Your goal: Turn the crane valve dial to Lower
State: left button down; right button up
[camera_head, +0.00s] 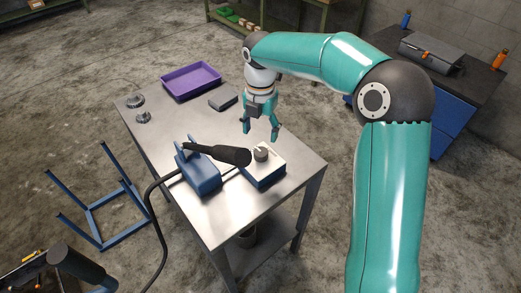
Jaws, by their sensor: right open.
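The crane valve dial (262,154) is a dark round knob on top of a pale box (264,174) on the metal table, with a light pointer or lever at it. Which label it points to is too small to read. My right gripper (260,133) is teal, points down and is open and empty. It hangs just behind and above the dial, apart from it as far as I can see. My left gripper is not in view.
A blue holder (203,178) with a black handle-like tool (223,153) and a cable stands left of the box. A purple tray (191,81), a dark block (223,97) and round metal parts (135,101) lie farther back. A blue frame (103,215) stands on the floor.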

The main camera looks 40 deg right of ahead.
aim_at(261, 152)
notch_tip(261, 152, down, 8)
jog(key=shift+s+r, duration=0.1)
dwell(0.4)
jog(key=c, duration=1.1)
jog(key=shift+c, duration=0.2)
